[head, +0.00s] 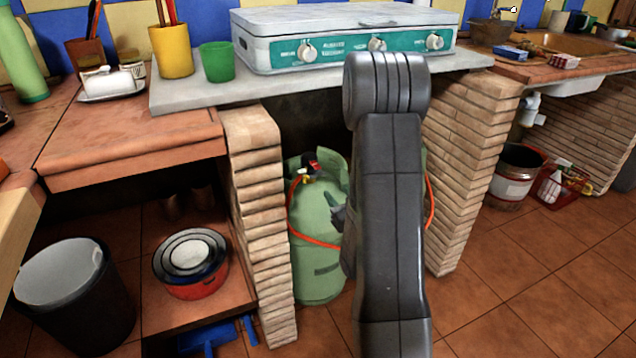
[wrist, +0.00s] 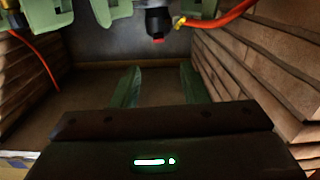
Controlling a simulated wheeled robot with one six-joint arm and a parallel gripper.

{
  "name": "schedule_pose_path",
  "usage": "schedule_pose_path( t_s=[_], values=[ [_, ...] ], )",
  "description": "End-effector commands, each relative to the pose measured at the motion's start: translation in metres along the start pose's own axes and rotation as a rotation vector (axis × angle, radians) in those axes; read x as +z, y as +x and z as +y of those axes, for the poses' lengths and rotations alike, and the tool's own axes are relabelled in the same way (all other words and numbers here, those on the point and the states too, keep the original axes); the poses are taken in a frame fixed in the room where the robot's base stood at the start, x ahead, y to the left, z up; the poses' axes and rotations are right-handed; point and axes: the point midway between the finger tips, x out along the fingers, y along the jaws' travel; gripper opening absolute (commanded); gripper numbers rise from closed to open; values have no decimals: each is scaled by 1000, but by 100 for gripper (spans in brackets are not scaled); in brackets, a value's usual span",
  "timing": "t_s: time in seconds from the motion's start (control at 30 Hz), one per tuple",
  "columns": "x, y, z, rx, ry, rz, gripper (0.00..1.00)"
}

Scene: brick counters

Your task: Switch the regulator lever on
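The green gas cylinder (head: 318,262) stands under the stove counter between two brick pillars. Its regulator (head: 313,165) shows black and red at the top, with an orange hose coming from it. In the wrist view the black regulator body (wrist: 158,22) with a red end (wrist: 158,40) is at the top centre, next to a yellow fitting (wrist: 181,22). My gripper (wrist: 160,78) is open and empty, its two greenish fingers apart below the regulator in that view. In the head view my arm hides most of the gripper and part of the cylinder. I cannot tell the lever's position.
The brick pillars (head: 258,200) and (head: 462,150) flank the cylinder closely. The stove (head: 345,30) sits on the slab above. A black bin (head: 75,300) and a red pot (head: 190,278) are at the left. The tiled floor at the right (head: 520,280) is clear.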

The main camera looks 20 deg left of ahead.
Motion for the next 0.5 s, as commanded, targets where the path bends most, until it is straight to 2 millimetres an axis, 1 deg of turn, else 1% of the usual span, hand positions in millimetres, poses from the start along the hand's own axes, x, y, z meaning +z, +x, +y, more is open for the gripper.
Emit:
schedule_pose_path(
  t_s=[0.03, 0.1, 0.17, 0.23, 0.37, 0.5],
  values=[
    [5, -3, 0, 5, -3, 13, 40],
    [4, -6, 0, 9, -5, 23, 40],
    [3, -5, 0, 11, -7, 28, 40],
    [2, 0, 0, 11, -8, 30, 40],
    [1, 19, 0, 8, -8, 31, 40],
    [1, 49, 0, 9, -8, 32, 40]
  ],
)
